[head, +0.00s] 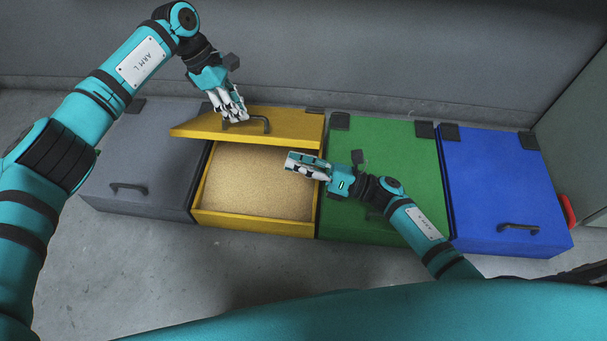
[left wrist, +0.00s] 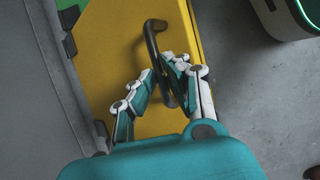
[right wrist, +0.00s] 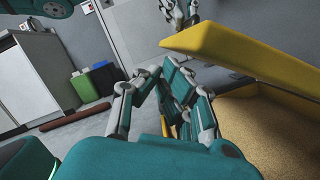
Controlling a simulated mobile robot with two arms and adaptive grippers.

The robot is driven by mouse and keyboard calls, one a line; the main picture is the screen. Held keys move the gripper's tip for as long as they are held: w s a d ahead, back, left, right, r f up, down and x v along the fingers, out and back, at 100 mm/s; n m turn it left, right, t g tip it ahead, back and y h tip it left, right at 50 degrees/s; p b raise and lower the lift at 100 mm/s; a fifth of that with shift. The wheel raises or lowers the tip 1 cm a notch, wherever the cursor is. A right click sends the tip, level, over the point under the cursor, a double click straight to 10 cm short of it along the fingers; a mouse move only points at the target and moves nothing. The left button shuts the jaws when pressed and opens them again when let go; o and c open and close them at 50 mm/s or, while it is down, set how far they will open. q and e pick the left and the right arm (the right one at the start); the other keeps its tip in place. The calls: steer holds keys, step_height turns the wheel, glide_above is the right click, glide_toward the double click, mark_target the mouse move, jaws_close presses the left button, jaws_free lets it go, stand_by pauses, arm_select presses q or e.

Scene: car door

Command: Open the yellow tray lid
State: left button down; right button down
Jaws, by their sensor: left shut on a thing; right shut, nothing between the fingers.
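The yellow tray (head: 270,228) stands in the row on the floor, with its yellow lid (head: 300,124) partly raised from the hinges at the back wall. The open front shows a sandy brown inside. My left gripper (head: 236,117) is shut on the lid's black handle (head: 262,121); the handle (left wrist: 152,38) also passes between its fingers in the left wrist view. My right gripper (head: 292,162) is shut and empty, over the right part of the tray opening, in front of the lid's edge. In the right wrist view the raised lid (right wrist: 250,52) is above the tray's inside.
A closed grey box (head: 145,160) stands left of the tray. Closed green (head: 385,145) and blue (head: 500,185) boxes stand to its right. My right arm crosses the green box. The grey wall (head: 380,50) is close behind; floor in front is clear.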

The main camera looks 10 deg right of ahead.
arm_select(q)
steer(key=shift+w+f, duration=0.2)
steer(key=shift+f, duration=0.1)
arm_select(e)
steer(key=shift+w+d+r, duration=0.1)
steer(key=shift+w+r, duration=0.1)
steer(key=shift+w, duration=0.05)
arm_select(q)
steer(key=shift+f, duration=0.2)
arm_select(e)
steer(key=shift+w+d+r, duration=0.2)
steer(key=shift+w+r, duration=0.25)
steer(key=shift+r, duration=0.2)
steer(key=shift+w+d+r, duration=0.15)
steer(key=shift+w+r, duration=0.25)
steer(key=shift+r, duration=0.2)
arm_select(q)
steer(key=c, duration=1.4)
jaws_free()
steer(key=shift+w+d, duration=0.1)
arm_select(e)
steer(key=shift+w+f, duration=0.1)
arm_select(q)
steer(key=shift+r, duration=0.1)
steer(key=shift+r, duration=0.1)
arm_select(e)
steer(key=shift+f, duration=0.15)
